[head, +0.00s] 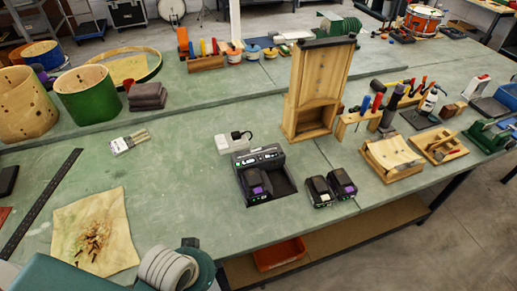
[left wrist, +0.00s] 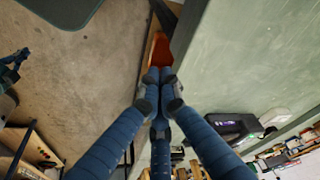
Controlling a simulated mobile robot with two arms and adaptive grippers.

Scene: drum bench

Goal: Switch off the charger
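The charger (head: 258,157) is a black unit on the green bench, near its front edge in the head view. A battery with a purple part (head: 257,186) sits in it. A white box with a black plug (head: 230,142) stands just behind it. The charger also shows in the left wrist view (left wrist: 232,126), to the right of my fingers. My left gripper (left wrist: 159,76) has blue fingers whose tips meet with nothing visible between them. It is apart from the charger, beyond the bench edge. My right gripper is in neither view. The state of the charger's switch is too small to tell.
Two loose batteries (head: 318,191) (head: 342,183) stand right of the charger. A tall wooden case (head: 318,90) rises behind them. An orange bin (head: 279,254) is below the bench edge. A cloth with shavings (head: 120,228) lies at left.

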